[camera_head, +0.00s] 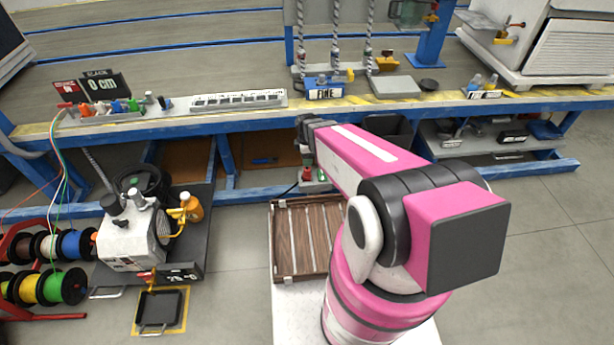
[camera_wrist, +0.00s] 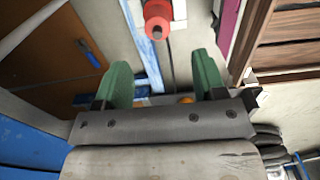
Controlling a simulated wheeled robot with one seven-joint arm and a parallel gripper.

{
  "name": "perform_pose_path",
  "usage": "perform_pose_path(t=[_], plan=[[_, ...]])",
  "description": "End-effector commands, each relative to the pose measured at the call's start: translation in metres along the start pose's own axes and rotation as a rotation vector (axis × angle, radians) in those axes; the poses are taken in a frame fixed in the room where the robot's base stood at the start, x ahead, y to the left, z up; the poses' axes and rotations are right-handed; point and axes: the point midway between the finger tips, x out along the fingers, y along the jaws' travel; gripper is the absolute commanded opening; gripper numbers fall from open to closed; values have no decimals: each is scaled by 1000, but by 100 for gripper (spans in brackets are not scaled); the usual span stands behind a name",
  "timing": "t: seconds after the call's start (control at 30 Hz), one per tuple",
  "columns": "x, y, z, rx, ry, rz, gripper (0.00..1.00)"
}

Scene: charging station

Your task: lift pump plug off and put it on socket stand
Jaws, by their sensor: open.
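A red plug-like piece (camera_head: 307,173) stands on a small pale block (camera_head: 316,186) on the floor area below the bench in the head view. A green piece sits beside it, and a dark cord runs off to the left. In the wrist view a red-orange piece with a grey tip (camera_wrist: 157,16) shows at the top, beyond my fingers. My gripper (camera_wrist: 160,78) is open, its two green fingers spread with nothing between them. In the head view my wrist end hangs in front of the bench, above the red piece. I cannot tell for sure which thing is the socket stand.
A blue-edged bench (camera_head: 240,122) crosses the view above. A slatted wooden crate (camera_head: 300,240) lies close below the red piece. A white pump-like machine (camera_head: 130,240) and cable reels (camera_head: 50,285) are at left. Open floor (camera_head: 235,260) lies between.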

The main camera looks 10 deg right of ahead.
Motion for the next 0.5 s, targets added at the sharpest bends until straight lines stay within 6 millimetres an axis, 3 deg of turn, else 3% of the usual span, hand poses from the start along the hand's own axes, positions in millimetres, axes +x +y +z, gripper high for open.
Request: perform_pose_path(t=[0.33, 0.5], plan=[[44, 2, 0, 0, 0, -1, 64], [56, 1, 1, 1, 0, 0, 64]])
